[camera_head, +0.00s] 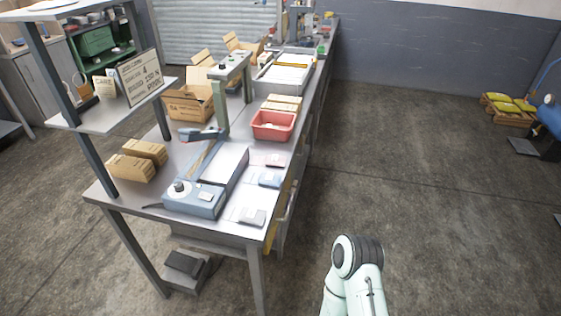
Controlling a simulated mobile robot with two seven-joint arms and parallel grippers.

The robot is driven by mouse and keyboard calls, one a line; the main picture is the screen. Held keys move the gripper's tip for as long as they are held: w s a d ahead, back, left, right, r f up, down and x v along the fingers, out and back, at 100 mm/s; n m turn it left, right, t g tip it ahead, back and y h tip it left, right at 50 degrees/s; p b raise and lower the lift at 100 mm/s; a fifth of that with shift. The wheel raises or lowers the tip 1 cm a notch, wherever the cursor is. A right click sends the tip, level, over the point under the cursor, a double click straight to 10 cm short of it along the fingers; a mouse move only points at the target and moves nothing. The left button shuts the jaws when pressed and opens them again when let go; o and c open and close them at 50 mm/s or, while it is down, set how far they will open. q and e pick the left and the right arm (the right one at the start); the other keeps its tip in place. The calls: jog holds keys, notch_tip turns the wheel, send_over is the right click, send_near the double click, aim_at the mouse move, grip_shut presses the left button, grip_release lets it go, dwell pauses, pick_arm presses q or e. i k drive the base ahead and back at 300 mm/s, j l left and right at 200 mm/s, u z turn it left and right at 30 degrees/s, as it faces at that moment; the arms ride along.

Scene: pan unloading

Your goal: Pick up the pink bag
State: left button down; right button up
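A small flat pink bag (268,160) lies on the metal table (128,190), near its right edge. A light blue bag (269,180) lies just in front of it, and a grey bag (251,216) lies nearer the front corner. A link of my arm shows at the bottom right, over the floor and well apart from the table. Neither of my grippers is in view.
A red bin (273,125) stands just behind the pink bag. A grey-blue machine (195,199) with a long bed stands left of the bags. Cardboard boxes (190,105) and a shelf post stand farther left.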

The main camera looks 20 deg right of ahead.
aim_at(276, 160)
jog(key=l+u, duration=0.15)
jog(key=l, duration=0.2)
jog(key=k+l+u, duration=0.15)
jog(key=l, duration=0.2)
jog(key=l+u, duration=0.15)
jog(key=l, duration=0.2)
jog(key=l+u, duration=0.25)
jog(key=l, duration=0.3)
jog(key=k+l+u, duration=0.25)
jog(key=l, duration=0.25)
jog(key=i+l+u, duration=0.2)
jog(key=l, duration=0.35)
jog(key=l+u, duration=0.2)
jog(key=l, duration=0.35)
